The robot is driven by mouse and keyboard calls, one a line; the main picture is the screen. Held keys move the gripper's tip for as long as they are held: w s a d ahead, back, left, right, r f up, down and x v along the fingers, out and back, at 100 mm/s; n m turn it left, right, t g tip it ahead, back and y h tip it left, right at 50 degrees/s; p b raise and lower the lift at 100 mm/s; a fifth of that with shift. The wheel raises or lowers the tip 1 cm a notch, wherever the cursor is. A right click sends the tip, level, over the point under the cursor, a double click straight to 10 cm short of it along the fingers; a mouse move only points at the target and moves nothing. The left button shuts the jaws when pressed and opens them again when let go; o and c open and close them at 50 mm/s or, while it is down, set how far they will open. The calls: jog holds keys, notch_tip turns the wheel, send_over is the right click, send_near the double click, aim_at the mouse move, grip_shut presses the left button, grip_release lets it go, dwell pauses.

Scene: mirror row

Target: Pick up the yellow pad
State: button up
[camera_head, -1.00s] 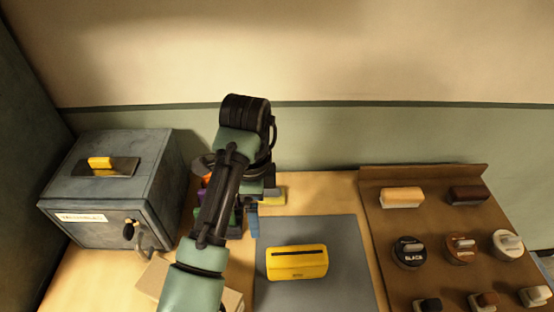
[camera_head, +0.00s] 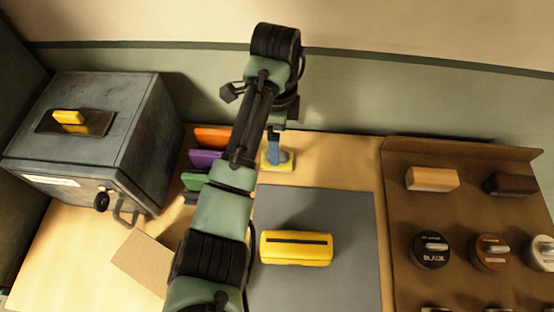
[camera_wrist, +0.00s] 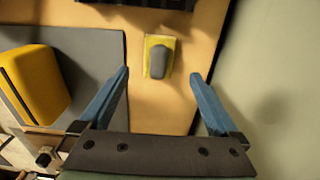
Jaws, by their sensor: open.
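The yellow pad (camera_head: 267,164) is a small flat block with a grey grip on top. It lies on the wooden table near the wall, just beyond the grey mat. In the wrist view the yellow pad (camera_wrist: 151,43) shows whole, grip upward. My gripper (camera_wrist: 160,74) has its two blue fingers spread wide. The pad appears between and a little past the fingertips, with neither finger touching it. In the head view my gripper (camera_head: 275,148) is over the pad and hides part of it.
A yellow case (camera_head: 297,251) lies on the grey mat (camera_head: 345,215). A brown display board (camera_head: 400,200) with brushes and tins stands right. A grey metal box (camera_head: 110,130) with a yellow-topped plate is left. Orange (camera_head: 212,137), purple (camera_head: 205,159) and green pieces stand beside my arm.

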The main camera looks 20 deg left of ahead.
jog(key=shift+s+f+p, duration=0.1)
jog(key=shift+f+p, duration=0.3)
jog(key=shift+f, duration=2.65)
jog(key=shift+d, duration=0.1)
jog(key=shift+c, duration=0.3)
jog(key=c, duration=1.4)
notch_tip(320, 180, up, 10)
jog(key=shift+r+p, duration=0.1)
jog(key=shift+p, duration=0.25)
jog(key=o, duration=0.8)
jog(key=c, duration=0.6)
